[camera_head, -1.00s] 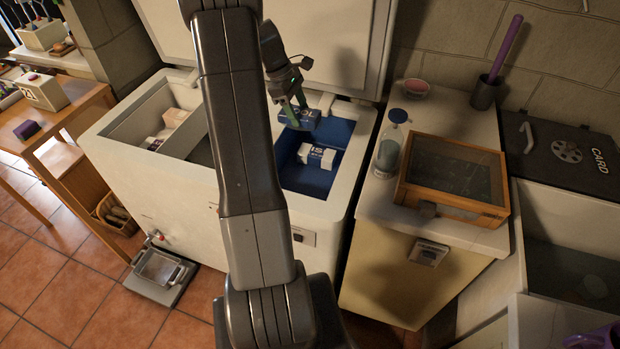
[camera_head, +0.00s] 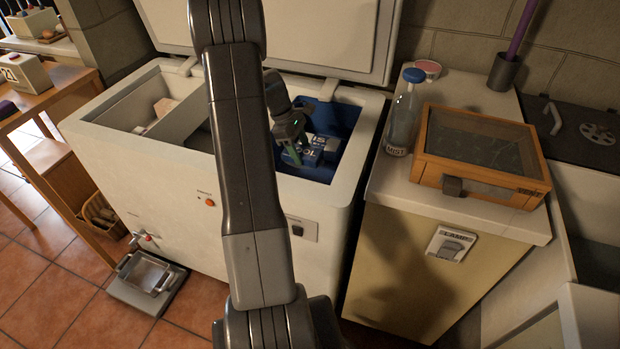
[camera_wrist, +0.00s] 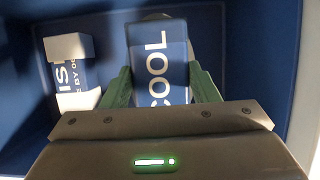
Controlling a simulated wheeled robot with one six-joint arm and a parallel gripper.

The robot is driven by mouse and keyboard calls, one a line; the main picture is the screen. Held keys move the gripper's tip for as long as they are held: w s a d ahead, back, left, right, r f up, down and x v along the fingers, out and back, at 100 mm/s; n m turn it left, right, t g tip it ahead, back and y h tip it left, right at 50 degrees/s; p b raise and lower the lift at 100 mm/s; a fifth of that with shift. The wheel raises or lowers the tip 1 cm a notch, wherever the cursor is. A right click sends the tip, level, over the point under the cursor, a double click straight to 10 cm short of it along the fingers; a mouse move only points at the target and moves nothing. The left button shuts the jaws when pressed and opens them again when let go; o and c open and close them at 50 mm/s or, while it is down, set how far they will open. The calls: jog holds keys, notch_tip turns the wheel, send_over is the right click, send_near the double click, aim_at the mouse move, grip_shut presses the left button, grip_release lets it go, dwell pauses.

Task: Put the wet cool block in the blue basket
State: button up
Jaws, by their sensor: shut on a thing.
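The cool block (camera_head: 312,155), blue with white "COOL" lettering, is between the green fingers of my gripper (camera_head: 298,154). In the wrist view the block (camera_wrist: 160,62) stands between both fingers, and my gripper is shut on it. It is low inside the blue basket (camera_head: 345,118), the blue-lined compartment at the right of the white chest. Blue walls (camera_wrist: 215,40) surround it in the wrist view. I cannot tell whether it touches the floor, or whether it is wet. A second block (camera_wrist: 72,72), white and blue, lies to its left in the wrist view.
The raised chest lid (camera_head: 310,35) stands behind. The left compartment (camera_head: 140,105) holds pale things. A counter to the right carries a blue-capped bottle (camera_head: 404,112) and a wooden glass-topped box (camera_head: 480,150). A metal tray (camera_head: 147,275) is on the floor.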

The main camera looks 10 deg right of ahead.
notch_tip(320, 180, down, 11)
jog(key=shift+r+b, duration=0.2)
jog(key=shift+b, duration=0.25)
jog(key=shift+f, duration=0.15)
jog(key=o, duration=1.1)
jog(key=p+v, duration=0.1)
jog(key=v, duration=1.1)
jog(key=shift+s, duration=0.1)
